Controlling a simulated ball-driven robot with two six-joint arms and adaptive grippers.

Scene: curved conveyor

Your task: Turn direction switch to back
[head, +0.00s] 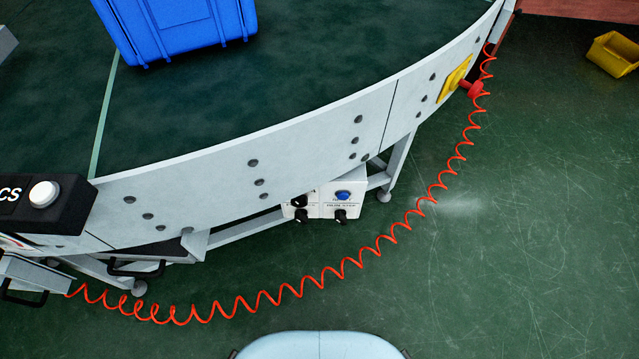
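A small white control box (326,197) hangs below the outer rail of the curved conveyor (300,137). It carries a blue button (343,195) at its upper right and several black knobs. One black knob (299,200) is at the upper left, one (302,216) at the lower left and one (341,216) at the lower right. The labels are too small to read, so I cannot tell which knob is the direction switch or which way it points. Neither of my grippers is in view.
A blue crate (180,28) stands on the conveyor belt. A red coiled cable (345,265) hangs in front of the box. A yellow-and-red switch (455,79) is on the rail at right. A yellow bin (612,54) lies far right. The green floor (520,250) is clear.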

